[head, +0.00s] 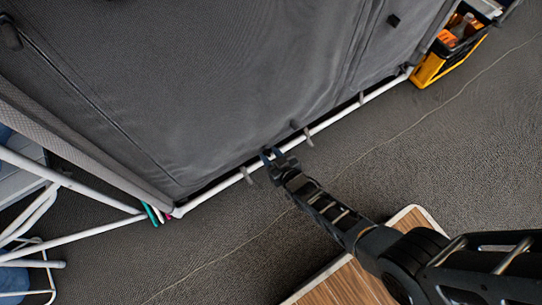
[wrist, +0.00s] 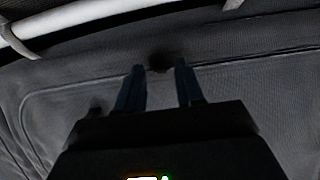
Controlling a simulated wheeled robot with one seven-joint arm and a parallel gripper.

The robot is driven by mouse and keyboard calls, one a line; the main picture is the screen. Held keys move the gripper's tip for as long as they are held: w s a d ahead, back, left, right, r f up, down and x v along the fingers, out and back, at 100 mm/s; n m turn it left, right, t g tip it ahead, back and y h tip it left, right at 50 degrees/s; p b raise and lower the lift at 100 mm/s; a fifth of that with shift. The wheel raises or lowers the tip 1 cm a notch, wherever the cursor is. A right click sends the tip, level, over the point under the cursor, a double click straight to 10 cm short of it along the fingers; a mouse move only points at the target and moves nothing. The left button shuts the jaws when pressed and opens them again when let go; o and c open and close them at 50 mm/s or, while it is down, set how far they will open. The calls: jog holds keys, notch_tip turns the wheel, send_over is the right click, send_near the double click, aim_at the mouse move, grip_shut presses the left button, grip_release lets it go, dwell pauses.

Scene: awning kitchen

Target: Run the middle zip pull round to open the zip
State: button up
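The front is a dark grey fabric panel (head: 190,80) with stitched or zipped seams and a white pole along its edge. My gripper (head: 271,154) is at the panel's pole-side edge. In the wrist view its two dark fingers (wrist: 160,72) are apart. A small dark blob, perhaps the middle zip pull (wrist: 158,62), shows between and just beyond the fingertips; I cannot tell whether they touch it. A seam (wrist: 240,58) runs past it and curves at the left. Another dark tab (wrist: 95,108) is at the left. In the head view the gripper hides the spot at its tips.
The white pole (head: 345,115) has grey clips. A black tab (head: 393,20) is higher on the fabric. A yellow-black crate (head: 432,66) stands at the top right. White folding legs (head: 75,185) are at the left. A wooden-topped piece (head: 345,285) lies below my arm. Carpet between is clear.

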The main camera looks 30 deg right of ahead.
grip_shut()
dwell(1.4)
